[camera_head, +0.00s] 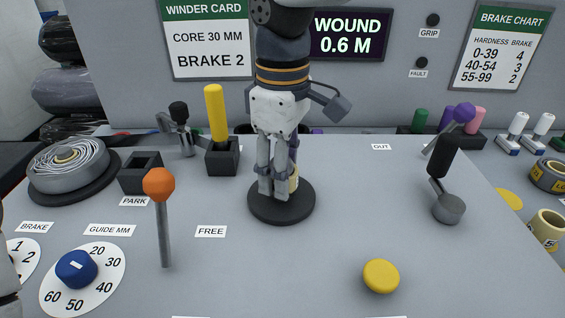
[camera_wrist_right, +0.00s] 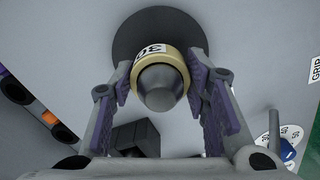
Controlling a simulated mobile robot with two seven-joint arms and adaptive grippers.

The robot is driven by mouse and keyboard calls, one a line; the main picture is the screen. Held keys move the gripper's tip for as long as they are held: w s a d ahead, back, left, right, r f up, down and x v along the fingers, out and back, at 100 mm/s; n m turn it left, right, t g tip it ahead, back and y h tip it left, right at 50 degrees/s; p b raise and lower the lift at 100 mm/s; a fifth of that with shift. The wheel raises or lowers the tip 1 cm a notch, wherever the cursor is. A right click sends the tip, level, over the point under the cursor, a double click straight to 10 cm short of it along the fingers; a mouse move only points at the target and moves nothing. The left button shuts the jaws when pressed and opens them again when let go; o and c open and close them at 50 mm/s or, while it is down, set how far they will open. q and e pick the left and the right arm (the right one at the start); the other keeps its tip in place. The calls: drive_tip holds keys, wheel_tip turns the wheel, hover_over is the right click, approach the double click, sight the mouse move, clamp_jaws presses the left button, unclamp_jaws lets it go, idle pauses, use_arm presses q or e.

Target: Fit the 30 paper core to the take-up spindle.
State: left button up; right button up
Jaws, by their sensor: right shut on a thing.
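My right gripper (camera_head: 279,186) points down over the black disc (camera_head: 281,212) of the take-up spindle. It is shut on the 30 paper core (camera_wrist_right: 150,52), a short tan ring whose marking shows in the right wrist view. The core is around the grey spindle (camera_wrist_right: 160,85), whose rounded tip sticks out through it towards the camera. In the head view a sliver of the core (camera_head: 294,179) shows behind the fingers, just above the disc. Whether its lower edge touches the disc is hidden.
An orange-knobbed lever (camera_head: 159,185) stands at front left, near the blue guide dial (camera_head: 76,267). A wound roll (camera_head: 68,165) lies at left. A black-handled crank (camera_head: 444,155) stands at right. A yellow button (camera_head: 381,276) is at front; spare cores (camera_head: 547,228) lie at far right.

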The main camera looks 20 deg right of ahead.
drive_tip(key=shift+f, duration=1.05)
drive_tip(key=o, duration=1.2)
drive_tip(key=shift+r, duration=0.15)
wheel_tip(320, 180, up, 12)
drive_tip(key=shift+f, duration=0.1)
